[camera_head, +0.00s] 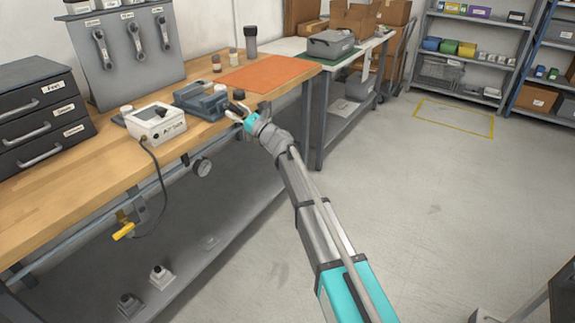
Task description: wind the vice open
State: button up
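A blue-grey vice (200,99) sits near the front edge of the wooden workbench (98,165), between a white box and an orange mat. Its handle is not clearly made out at this size. My gripper (234,112) is at the bench edge, just right of the vice's front end, with my arm reaching up from the lower right. Pale fingers show at its tip, but whether anything is between them is too small to tell. I cannot tell whether the gripper touches the vice. A dark round piece (239,94) stands just behind the gripper.
A white box (157,123) with a cable stands left of the vice. An orange mat (263,74) lies behind it. Black drawers (40,115) and a tool panel (125,50) stand at left.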

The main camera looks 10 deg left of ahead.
jog(key=m+t+h, duration=0.1)
jog(key=m, duration=0.2)
jog(key=m+t, duration=0.2)
jog(key=m, duration=0.1)
jog(key=m+t+h+p, duration=0.1)
jog(key=m, duration=0.3)
jog(key=shift+s+a+r+h, duration=0.1)
jog(key=shift+s+h, duration=0.15)
jog(key=shift+h, duration=0.05)
jog(key=m+t+h+p, duration=0.1)
jog(key=m, duration=0.1)
jog(key=m+h, duration=0.1)
jog(key=m, duration=0.2)
jog(key=shift+r+t+p, duration=0.1)
jog(key=shift+t+p, duration=0.3)
jog(key=shift+m+h+p, duration=0.9)
jog(key=shift+m+h, duration=0.1)
jog(key=shift+m, duration=1.3)
jog(key=s+d+f+n+g, duration=0.3)
jog(key=s+d+n, duration=0.5)
jog(key=d+n, duration=0.2)
jog(key=s+d+f+n+g+h+p, duration=0.1)
jog(key=s+d+f+n+g, duration=0.3)
jog(key=s+d+n, duration=0.3)
jog(key=shift+s+d+f+n, duration=0.15)
jog(key=shift+s+d+n, duration=0.2)
jog(key=shift+d+n, duration=2.05)
jog(key=shift+w+a+n+p, duration=0.1)
jog(key=shift+a+n+p, duration=0.2)
jog(key=shift+a, duration=0.2)
